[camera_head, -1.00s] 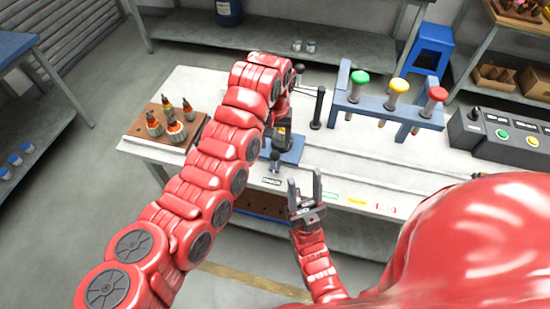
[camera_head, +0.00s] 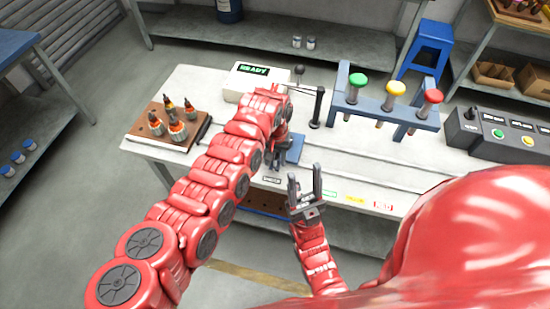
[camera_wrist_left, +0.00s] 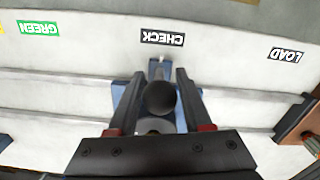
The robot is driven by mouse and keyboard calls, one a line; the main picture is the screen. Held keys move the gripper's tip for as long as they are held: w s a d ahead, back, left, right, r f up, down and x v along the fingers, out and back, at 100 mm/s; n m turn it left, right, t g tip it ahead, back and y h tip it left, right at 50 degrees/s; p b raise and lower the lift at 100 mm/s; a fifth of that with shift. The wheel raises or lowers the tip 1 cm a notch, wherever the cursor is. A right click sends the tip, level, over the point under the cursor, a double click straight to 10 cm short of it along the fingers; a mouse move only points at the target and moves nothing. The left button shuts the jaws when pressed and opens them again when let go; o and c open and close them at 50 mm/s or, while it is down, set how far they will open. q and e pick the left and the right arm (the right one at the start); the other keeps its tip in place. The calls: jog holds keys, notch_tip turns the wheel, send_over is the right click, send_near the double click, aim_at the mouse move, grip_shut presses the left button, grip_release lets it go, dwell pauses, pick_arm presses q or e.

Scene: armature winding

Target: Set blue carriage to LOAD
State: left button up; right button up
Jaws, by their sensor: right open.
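The blue carriage (camera_head: 296,149) sits on the bench rail, partly hidden by my left arm. In the left wrist view the carriage (camera_wrist_left: 201,101) has its tab by the CHECK label (camera_wrist_left: 162,38). The LOAD label (camera_wrist_left: 286,55) is off to the right there. My left gripper (camera_head: 273,160) is low over the carriage. Its fingers (camera_wrist_left: 162,75) stand apart on either side of a dark round knob (camera_wrist_left: 160,97), with narrow gaps showing. My right gripper (camera_head: 305,175) is open and empty in front of the bench.
A white READY box (camera_head: 258,85) and a black post (camera_head: 318,108) stand behind. A blue rack (camera_head: 372,104) with green, yellow and red knobs and a button panel (camera_head: 510,140) are at right. The rail right of the carriage is clear.

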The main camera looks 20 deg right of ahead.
pick_arm(q)
grip_shut()
dwell(1.1)
